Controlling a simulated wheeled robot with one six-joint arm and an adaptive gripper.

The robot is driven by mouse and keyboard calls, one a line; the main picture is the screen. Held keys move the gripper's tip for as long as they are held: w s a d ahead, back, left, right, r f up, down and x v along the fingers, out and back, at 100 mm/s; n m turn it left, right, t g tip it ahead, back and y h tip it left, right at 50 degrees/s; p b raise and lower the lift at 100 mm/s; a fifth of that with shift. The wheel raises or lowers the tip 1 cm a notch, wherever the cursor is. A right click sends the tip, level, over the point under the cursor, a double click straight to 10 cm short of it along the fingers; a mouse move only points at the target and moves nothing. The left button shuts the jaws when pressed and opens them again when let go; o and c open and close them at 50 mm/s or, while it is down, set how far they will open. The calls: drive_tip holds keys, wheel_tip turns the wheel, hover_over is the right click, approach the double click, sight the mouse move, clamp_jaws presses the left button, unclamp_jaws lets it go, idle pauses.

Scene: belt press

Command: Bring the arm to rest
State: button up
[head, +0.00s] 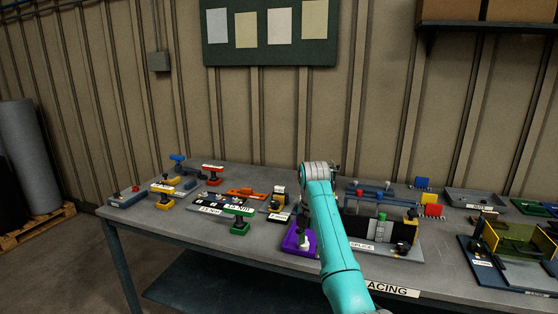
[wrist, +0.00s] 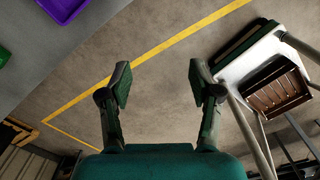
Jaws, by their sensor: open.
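My teal arm (head: 334,240) rises from the lower edge of the head view and stands over the grey workbench (head: 190,235). In the head view its end is folded behind the arm and the fingers are hidden. In the wrist view my gripper (wrist: 160,85) has its two fingers wide apart, with nothing between them. Past the fingers I see bare floor with a yellow line (wrist: 160,52).
A purple tray (head: 290,243) sits beside my arm. A press fixture labelled SPLICE (head: 385,245) stands just right of it. Coloured hand tools lie at the left of the bench. In the wrist view, a white cart (wrist: 245,65) holds a brown crate (wrist: 277,92).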

drive_tip(key=s+d+f+m+t, duration=0.1)
drive_tip(key=s+f+m+t, duration=0.2)
drive_tip(key=f, duration=1.1)
drive_tip(key=s+d+f+m, duration=0.2)
drive_tip(key=s+f+m, duration=0.15)
drive_tip(key=f, duration=1.05)
drive_tip(key=s+d+f+m+t, duration=0.2)
drive_tip(key=s+f+m, duration=0.1)
drive_tip(key=s+f, duration=0.55)
drive_tip(key=s+d+f+m+t, duration=0.1)
drive_tip(key=s+f+m+t, duration=0.3)
drive_tip(key=s, duration=0.7)
drive_tip(key=s+d+r+m+t, duration=0.1)
drive_tip(key=s+r+m, duration=0.2)
drive_tip(key=s, duration=0.9)
drive_tip(key=s+d+r+m+t, duration=0.1)
drive_tip(key=s+r+m, duration=0.15)
drive_tip(key=s, duration=0.95)
drive_tip(key=s+r+m+t, duration=0.2)
drive_tip(key=s+r+m, duration=0.1)
drive_tip(key=s+r, duration=0.5)
drive_tip(key=s+d+r+m+t, duration=0.1)
drive_tip(key=s+r+m, duration=0.3)
drive_tip(key=s+r, duration=0.4)
wheel_tip(320, 180, up, 7)
drive_tip(key=shift+s+d+f+t, duration=0.1)
drive_tip(key=shift+s+d+t, duration=0.05)
drive_tip(key=shift+s+t, duration=0.25)
